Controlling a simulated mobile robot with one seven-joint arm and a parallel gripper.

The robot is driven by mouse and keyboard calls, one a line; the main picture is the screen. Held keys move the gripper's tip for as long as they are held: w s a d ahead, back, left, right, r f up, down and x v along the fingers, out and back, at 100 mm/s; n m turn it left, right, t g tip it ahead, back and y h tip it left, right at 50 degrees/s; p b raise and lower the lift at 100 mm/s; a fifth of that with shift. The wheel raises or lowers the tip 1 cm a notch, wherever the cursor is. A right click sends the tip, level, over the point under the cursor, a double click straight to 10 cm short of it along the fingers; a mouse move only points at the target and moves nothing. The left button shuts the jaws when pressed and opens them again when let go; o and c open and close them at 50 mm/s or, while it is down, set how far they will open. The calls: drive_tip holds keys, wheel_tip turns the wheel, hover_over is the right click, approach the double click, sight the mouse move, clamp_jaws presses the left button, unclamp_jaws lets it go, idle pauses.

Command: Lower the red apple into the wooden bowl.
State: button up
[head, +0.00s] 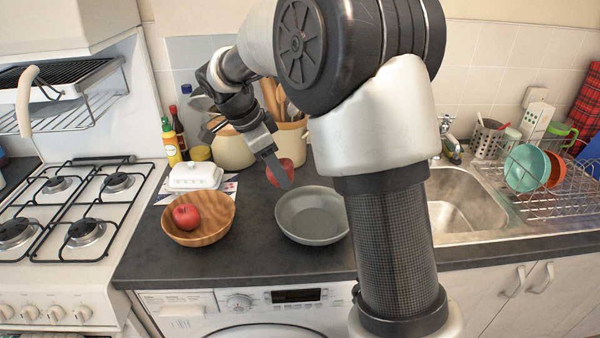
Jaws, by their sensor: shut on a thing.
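My gripper (277,172) reaches down over the counter from the upper left of my arm. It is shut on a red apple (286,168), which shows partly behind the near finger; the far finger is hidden. The wooden bowl (213,237) sits on the dark counter to the left of the gripper and nearer the front edge. A round red fruit (186,217), which looks like another apple, lies in it at the left. The held apple is apart from the wooden bowl, to its right and farther back.
A grey metal bowl (312,215) stands just right of the wooden bowl. A white butter dish (195,177), bottles (175,134) and pots (233,148) stand behind. The gas hob (80,210) is at left, the sink (465,205) and dish rack (550,200) at right.

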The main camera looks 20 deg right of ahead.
drive_tip(key=w+a+f+p, duration=0.1)
drive_tip(key=a, duration=0.8)
drive_tip(key=w+a+f+p, duration=0.1)
drive_tip(key=w+a, duration=0.1)
drive_tip(key=a, duration=0.7)
drive_tip(key=shift+w+a+f, duration=0.15)
drive_tip(key=shift+a+f, duration=0.1)
drive_tip(key=shift+f, duration=0.15)
drive_tip(key=shift+d, duration=0.1)
drive_tip(key=shift+w+d, duration=0.1)
drive_tip(key=shift+d, duration=0.25)
drive_tip(key=shift+f+b, duration=0.15)
drive_tip(key=shift+b, duration=0.15)
drive_tip(key=shift+f+b, duration=2.15)
drive_tip(key=shift+f, duration=0.85)
drive_tip(key=shift+f+b, duration=1.45)
drive_tip(key=shift+f, duration=0.6)
